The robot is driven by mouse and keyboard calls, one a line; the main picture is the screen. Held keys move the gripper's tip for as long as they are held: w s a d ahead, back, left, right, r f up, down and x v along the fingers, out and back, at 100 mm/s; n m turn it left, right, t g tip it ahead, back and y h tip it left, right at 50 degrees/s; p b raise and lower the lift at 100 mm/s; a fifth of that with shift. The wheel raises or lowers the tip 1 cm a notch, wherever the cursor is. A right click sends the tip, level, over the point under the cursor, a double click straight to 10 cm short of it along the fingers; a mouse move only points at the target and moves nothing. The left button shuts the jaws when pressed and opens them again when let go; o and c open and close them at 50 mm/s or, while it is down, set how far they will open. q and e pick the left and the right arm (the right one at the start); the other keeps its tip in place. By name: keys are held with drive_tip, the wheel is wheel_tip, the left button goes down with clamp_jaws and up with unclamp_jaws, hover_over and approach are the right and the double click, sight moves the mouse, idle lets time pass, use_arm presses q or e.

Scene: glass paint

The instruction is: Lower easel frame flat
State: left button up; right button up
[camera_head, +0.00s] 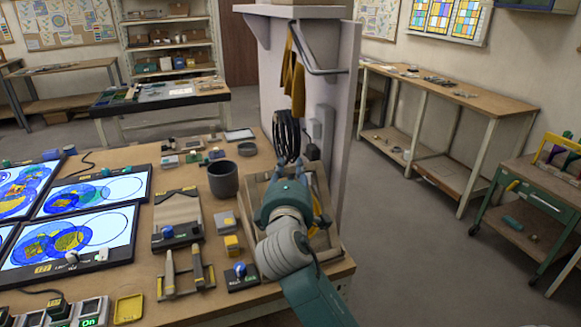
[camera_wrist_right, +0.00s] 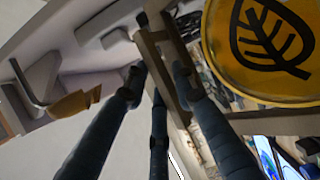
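The wooden easel frame (camera_head: 325,235) stands tilted at the right end of the workbench, partly hidden by my right arm. My right gripper (camera_head: 288,175) is at its upper part. In the right wrist view, the fingers of my right gripper (camera_wrist_right: 158,80) are spread on either side of a wooden bar of the frame (camera_wrist_right: 163,62). A gap shows beside the left finger; contact at the right finger is unclear. A yellow disc with a black leaf (camera_wrist_right: 262,45) is beside the bar. My left gripper is out of view.
A white partition (camera_head: 345,120) with a rail, yellow cloth (camera_head: 293,75) and coiled black cable (camera_head: 287,135) stands behind the easel. A dark cup (camera_head: 223,180), yellow block (camera_head: 231,246) and wooden tool stand (camera_head: 185,282) are to its left. Lit panels (camera_head: 75,240) fill the bench's left.

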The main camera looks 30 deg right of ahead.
drive_tip(key=shift+w+d, duration=0.2)
drive_tip(key=shift+w, duration=0.05)
clamp_jaws()
